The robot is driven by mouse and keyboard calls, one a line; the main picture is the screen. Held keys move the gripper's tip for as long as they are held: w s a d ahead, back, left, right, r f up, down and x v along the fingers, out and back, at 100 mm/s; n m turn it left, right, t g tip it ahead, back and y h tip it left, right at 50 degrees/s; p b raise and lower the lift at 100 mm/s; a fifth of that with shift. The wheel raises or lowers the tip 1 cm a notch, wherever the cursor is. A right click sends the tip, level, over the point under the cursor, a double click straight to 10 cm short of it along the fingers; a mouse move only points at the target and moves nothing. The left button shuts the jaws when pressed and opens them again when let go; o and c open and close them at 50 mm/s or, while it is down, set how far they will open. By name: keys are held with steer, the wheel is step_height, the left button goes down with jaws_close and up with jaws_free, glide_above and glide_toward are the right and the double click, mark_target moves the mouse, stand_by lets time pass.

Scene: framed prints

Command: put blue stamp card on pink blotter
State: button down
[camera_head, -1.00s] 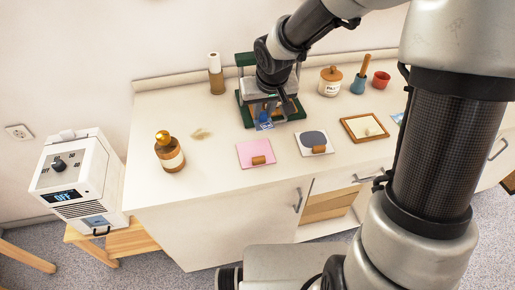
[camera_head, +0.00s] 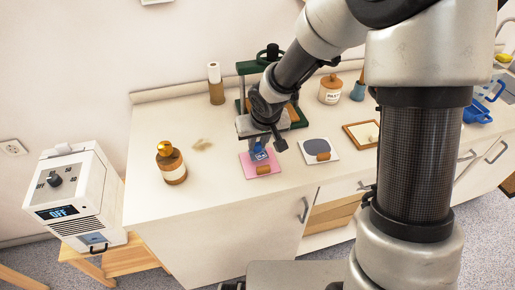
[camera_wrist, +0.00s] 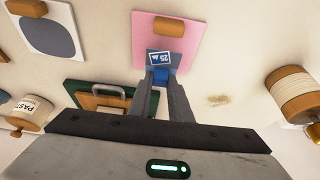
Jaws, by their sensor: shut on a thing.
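The blue stamp card (camera_wrist: 159,58) is between the fingertips of my gripper (camera_wrist: 163,82) in the wrist view. In the head view the card (camera_head: 259,153) shows just under my gripper (camera_head: 262,142). The pink blotter (camera_head: 250,169) lies on the counter, with a brown wooden block (camera_head: 264,170) at its near edge. The card overlaps the far part of the blotter in both views. I cannot tell whether the card touches it. In the wrist view the pink blotter (camera_wrist: 182,42) extends beyond the card.
A white card with a grey oval (camera_head: 318,145) lies right of the blotter. A green press (camera_head: 246,68) stands behind my gripper. An amber bottle (camera_head: 172,166) stands left, a paste jar (camera_head: 330,92) at the back, and a wooden frame (camera_head: 352,130) further right.

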steer(key=shift+f, duration=0.9)
steer(key=shift+f, duration=0.1)
steer(key=c, duration=1.6)
jaws_free()
steer(key=shift+c, duration=0.2)
steer(key=shift+r, duration=0.35)
steer(key=p+v, duration=0.4)
steer(key=v, duration=0.7)
steer(key=shift+s+r, duration=0.2)
steer(key=shift+r, duration=0.05)
